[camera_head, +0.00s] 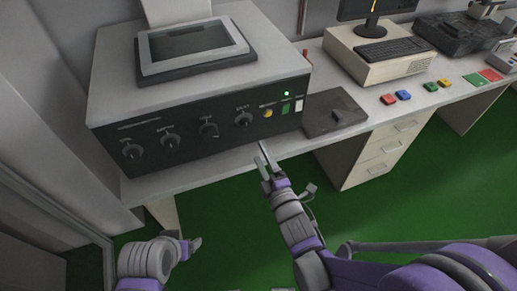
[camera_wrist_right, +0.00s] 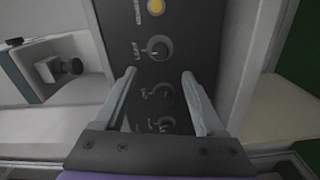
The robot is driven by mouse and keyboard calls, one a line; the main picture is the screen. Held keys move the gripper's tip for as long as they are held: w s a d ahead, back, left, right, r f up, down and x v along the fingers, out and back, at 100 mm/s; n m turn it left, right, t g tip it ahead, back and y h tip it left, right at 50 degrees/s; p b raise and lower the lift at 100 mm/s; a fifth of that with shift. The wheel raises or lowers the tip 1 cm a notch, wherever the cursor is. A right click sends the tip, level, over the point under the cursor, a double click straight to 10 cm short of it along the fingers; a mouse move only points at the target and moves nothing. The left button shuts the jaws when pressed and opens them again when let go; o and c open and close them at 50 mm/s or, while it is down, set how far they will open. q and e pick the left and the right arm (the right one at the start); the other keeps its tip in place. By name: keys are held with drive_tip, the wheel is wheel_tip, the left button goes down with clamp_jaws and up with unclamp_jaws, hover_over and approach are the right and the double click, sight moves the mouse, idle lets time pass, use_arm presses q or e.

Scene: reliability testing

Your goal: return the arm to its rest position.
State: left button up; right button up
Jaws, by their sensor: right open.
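My right gripper (camera_head: 267,158) is in front of the test machine's (camera_head: 195,80) dark control panel, at the bench's front edge, and is open with nothing between its fingers. In the right wrist view its two fingers (camera_wrist_right: 160,88) stand apart, with the panel's knobs (camera_wrist_right: 158,48) showing between and beyond them. My left gripper (camera_head: 192,245) is low at the bottom left of the head view, over the floor, small and seen from the side; I cannot tell its opening.
The panel has several black knobs, a yellow button (camera_head: 267,113) and a lit green lamp (camera_head: 286,93). A dark flat box (camera_head: 335,113) sits right of the machine. Further right are drawers (camera_head: 385,150), a keyboard (camera_head: 394,50) and coloured blocks (camera_head: 388,99). Green floor (camera_head: 235,220) is open below.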

idle(0.5)
drive_tip(key=s+d+r+m+g+h+p, duration=0.2)
drive_tip(key=s+d+m+g+h+p, duration=0.25)
drive_tip(key=d+m, duration=0.55)
drive_tip(key=s+d+m+g+p, duration=0.2)
drive_tip(key=s+m+g, duration=0.1)
drive_tip(key=s, duration=0.3)
drive_tip(key=s+d+m+g+h+p, duration=0.1)
drive_tip(key=s+d+m+g+p, duration=0.1)
drive_tip(key=s+m+g, duration=0.2)
drive_tip(key=s+m, duration=0.2)
drive_tip(key=s, duration=0.1)
drive_tip(key=shift+s+r+m+p, duration=0.3)
drive_tip(key=shift+r, duration=0.1)
drive_tip(key=shift+d, duration=0.1)
